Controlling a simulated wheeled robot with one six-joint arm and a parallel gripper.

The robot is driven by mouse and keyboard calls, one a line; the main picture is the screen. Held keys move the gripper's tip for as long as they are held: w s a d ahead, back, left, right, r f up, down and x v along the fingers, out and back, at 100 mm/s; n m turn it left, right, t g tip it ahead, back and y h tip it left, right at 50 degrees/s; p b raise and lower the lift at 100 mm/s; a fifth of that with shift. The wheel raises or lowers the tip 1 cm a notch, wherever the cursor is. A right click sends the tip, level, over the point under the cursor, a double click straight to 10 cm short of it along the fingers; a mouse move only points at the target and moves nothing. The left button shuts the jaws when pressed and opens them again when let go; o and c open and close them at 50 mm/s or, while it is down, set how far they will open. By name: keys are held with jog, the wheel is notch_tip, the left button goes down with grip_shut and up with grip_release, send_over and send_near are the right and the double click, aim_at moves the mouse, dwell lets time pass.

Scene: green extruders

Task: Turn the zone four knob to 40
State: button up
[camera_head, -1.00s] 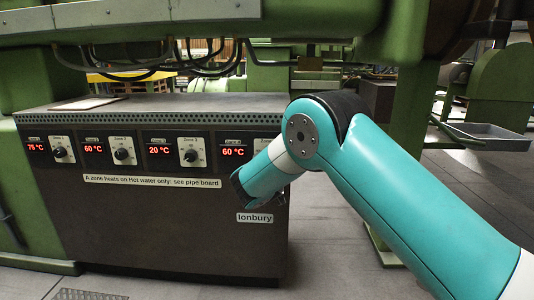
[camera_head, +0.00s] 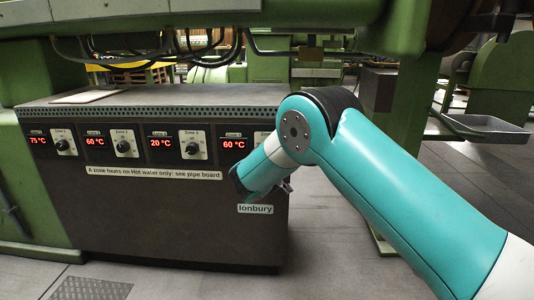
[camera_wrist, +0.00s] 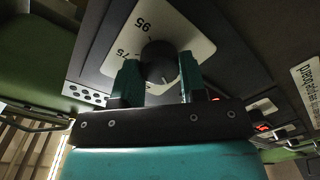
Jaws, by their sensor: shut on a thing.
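The zone four display (camera_head: 234,144) reads 60 °C in the head view. My arm covers the zone four knob there, and only part of its pale plate (camera_head: 264,136) shows. In the wrist view a round black knob (camera_wrist: 158,58) sits on a pale dial plate (camera_wrist: 183,30) with the marks 95 and 75 seen upside down. My gripper (camera_wrist: 159,78) is shut on this knob, with one green finger on each side. The knob's pointer and its exact setting cannot be made out.
The zone one knob (camera_head: 63,146), zone two knob (camera_head: 123,147) and zone three knob (camera_head: 192,148) are in a row to the left. Their displays read 75, 60 and 20 °C. Dark hoses (camera_head: 215,50) hang above the cabinet. Floor is open at right.

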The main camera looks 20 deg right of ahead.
jog(key=o, duration=0.9)
jog(key=p+v, duration=0.1)
jog(key=v, duration=1.6)
jog(key=shift+s+a+p, duration=0.15)
jog(key=shift+p, duration=0.15)
jog(key=shift+r, duration=0.1)
jog(key=s+d+m+g, duration=0.5)
jog(key=s+d+g, duration=0.2)
jog(key=d+g, duration=0.15)
jog(key=s+a+r+n+g+y, duration=0.2)
jog(key=s+a+r+g+y, duration=0.1)
jog(key=s, duration=0.5)
jog(key=s+a+r+n+g+y, duration=0.2)
jog(key=s+r+y, duration=0.1)
jog(key=s, duration=0.6)
jog(key=s+a+r+n+g+y, duration=0.1)
jog(key=s+a+r+g+y, duration=0.2)
jog(key=s, duration=0.5)
jog(key=shift+n, duration=0.3)
jog(key=r+p, duration=2.3)
jog(key=p, duration=0.1)
jog(key=r+p, duration=1.2)
jog(key=shift+s+r, duration=0.35)
